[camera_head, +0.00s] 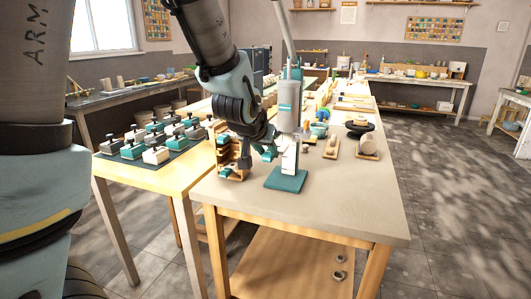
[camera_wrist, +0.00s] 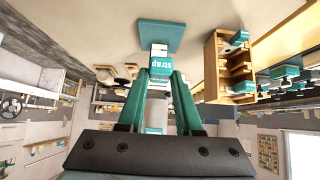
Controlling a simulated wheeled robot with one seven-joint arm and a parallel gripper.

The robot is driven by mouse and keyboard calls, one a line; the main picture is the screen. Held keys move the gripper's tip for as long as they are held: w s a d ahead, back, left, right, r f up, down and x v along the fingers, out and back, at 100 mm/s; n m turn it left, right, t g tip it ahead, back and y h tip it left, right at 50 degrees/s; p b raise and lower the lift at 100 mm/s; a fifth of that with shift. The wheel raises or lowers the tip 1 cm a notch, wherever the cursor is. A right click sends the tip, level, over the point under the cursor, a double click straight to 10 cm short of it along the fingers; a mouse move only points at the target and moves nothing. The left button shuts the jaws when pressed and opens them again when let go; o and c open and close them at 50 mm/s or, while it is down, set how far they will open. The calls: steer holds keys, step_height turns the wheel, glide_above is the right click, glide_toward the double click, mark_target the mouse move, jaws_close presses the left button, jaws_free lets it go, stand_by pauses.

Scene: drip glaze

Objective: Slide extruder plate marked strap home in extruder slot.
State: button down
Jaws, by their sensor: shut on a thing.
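The extruder (camera_head: 289,110) stands upright on the workbench on a teal base (camera_head: 286,181); the base also shows in the wrist view (camera_wrist: 161,32). My gripper (camera_head: 270,152) is at the left side of the extruder's lower part. In the wrist view its teal fingers (camera_wrist: 160,82) are shut on the extruder plate marked strap (camera_wrist: 161,62), whose teal label faces the camera. The plate lies in line with the extruder's white lower part. The slot is hidden, and I cannot tell how far the plate is in it.
A wooden rack (camera_wrist: 215,70) with other teal-labelled plates stands close beside the extruder. Several teal and white blocks (camera_head: 155,155) sit on the table at left. A dark-topped wheel (camera_head: 360,127) stands to the right. The bench's front right (camera_head: 350,210) is clear.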

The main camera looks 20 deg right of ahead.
steer(key=shift+w+d+p, duration=0.8)
steer(key=shift+w+d, duration=0.9)
steer(key=shift+w, duration=0.25)
steer(key=c, duration=1.1)
jaws_free()
steer(key=shift+d, duration=0.1)
steer(key=shift+c, duration=0.2)
jaws_close()
steer(key=shift+w+d+b, duration=0.15)
steer(key=shift+w+b, duration=0.1)
steer(key=shift+b, duration=0.15)
steer(key=w+d+p, duration=0.1)
steer(key=w+d, duration=0.3)
steer(key=shift+w, duration=0.25)
stand_by(2.8)
